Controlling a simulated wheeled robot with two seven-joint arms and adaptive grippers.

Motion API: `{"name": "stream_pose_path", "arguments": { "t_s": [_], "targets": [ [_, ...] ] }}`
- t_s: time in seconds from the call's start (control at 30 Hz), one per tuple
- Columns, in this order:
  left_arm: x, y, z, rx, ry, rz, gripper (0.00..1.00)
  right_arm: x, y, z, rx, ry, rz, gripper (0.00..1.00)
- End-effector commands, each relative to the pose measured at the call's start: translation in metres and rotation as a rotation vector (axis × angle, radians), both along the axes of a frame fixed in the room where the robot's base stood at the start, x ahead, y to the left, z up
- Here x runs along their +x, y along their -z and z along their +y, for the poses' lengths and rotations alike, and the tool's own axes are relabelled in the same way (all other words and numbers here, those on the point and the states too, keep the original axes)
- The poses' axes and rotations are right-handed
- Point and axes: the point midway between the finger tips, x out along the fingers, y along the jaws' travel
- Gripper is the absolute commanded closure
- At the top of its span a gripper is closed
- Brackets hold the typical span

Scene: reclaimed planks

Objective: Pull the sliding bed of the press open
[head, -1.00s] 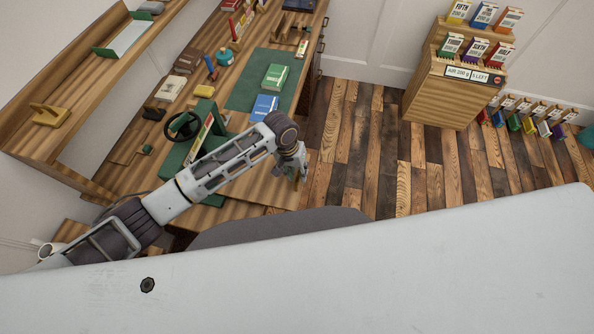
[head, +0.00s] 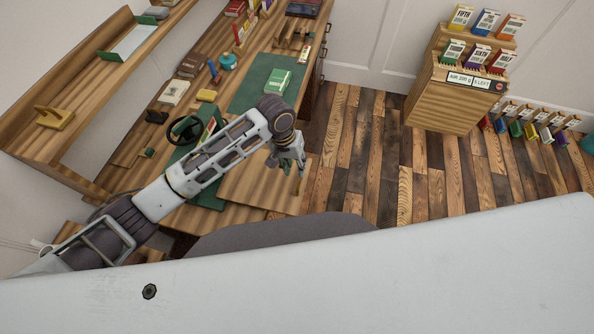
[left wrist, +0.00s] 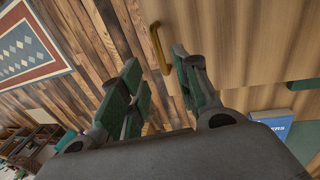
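The press stands on the workbench, with a dark handwheel (head: 185,130) and a green frame partly hidden behind my left arm. Its sliding bed looks to be the flat wooden board (head: 250,188) in front of the frame. In the left wrist view, a curved brass handle (left wrist: 158,48) is fixed to a wooden board (left wrist: 225,45). My left gripper (head: 292,165) is over the board's right end. Its green-padded fingers (left wrist: 154,65) are spread, with the handle showing between and beyond their tips. I cannot tell whether they touch it. My right gripper is not in view.
A green mat (head: 258,85) with a green book (head: 278,80) lies beyond the arm. A blue book (left wrist: 280,122) shows beside the gripper in the wrist view. Plank floor (head: 365,160) is open to the right, before a packet stand (head: 445,100).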

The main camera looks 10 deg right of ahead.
Motion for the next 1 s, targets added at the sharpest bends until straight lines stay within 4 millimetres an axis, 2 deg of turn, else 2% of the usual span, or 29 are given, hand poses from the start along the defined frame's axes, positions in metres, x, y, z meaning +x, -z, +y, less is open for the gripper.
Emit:
{"name": "stream_pose_path", "arguments": {
  "t_s": [0.2, 0.4, 1.0],
  "targets": [
    [0.002, -0.03, 0.005, -0.001, 0.0, -0.001, 0.68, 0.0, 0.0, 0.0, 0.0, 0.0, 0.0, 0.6],
    [0.004, -0.046, 0.009, 0.001, -0.001, -0.001, 0.68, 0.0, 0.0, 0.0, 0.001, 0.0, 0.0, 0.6],
    [0.004, -0.05, 0.009, 0.0, 0.0, 0.0, 0.68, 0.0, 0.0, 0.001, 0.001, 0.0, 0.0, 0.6]
  ]
}}
